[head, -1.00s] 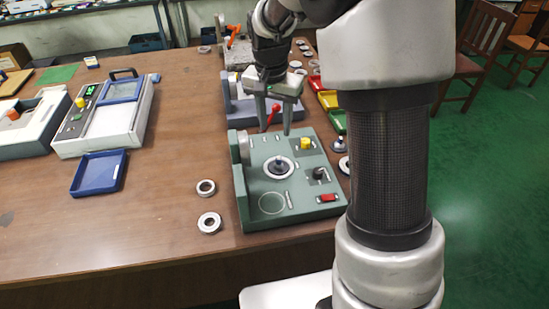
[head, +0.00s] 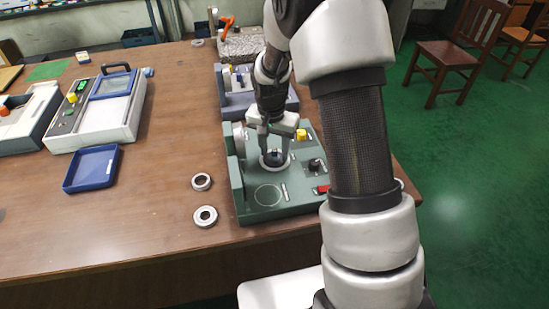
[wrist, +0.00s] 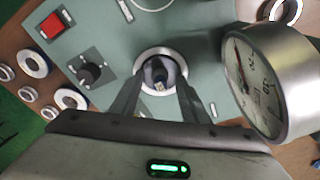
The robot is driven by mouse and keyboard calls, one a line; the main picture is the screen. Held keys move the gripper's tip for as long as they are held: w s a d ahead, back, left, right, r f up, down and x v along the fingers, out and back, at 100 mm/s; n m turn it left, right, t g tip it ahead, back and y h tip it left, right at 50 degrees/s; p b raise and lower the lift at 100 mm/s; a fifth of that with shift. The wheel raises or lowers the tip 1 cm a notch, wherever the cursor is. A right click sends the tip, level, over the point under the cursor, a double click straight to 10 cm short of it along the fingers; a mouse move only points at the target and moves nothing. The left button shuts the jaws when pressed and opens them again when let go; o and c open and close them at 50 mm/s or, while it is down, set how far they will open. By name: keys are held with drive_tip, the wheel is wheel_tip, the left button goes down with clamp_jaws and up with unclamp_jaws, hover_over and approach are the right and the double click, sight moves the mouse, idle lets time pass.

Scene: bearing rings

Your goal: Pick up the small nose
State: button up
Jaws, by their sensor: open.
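A small dark nose (head: 274,154) stands in a pale ring on the green fixture (head: 262,205). I take it to be the small nose; no label shows. In the wrist view the nose (wrist: 160,73) shows as a dark piece with a light spot, inside the ring's bright rim. My gripper (head: 274,155) points down over it, with one finger on each side. In the wrist view my gripper (wrist: 161,78) is open, its fingertips at the ring's edges and the nose between them. I cannot tell whether the fingers touch it.
A round dial gauge (wrist: 265,80) stands close on the right in the wrist view. A black knob (wrist: 90,74) and red switch (wrist: 50,24) are on the fixture. Loose rings (head: 205,216) and a blue tray (head: 92,168) lie left on the table, with bare wood between.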

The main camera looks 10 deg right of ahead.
clamp_jaws()
idle(0.3)
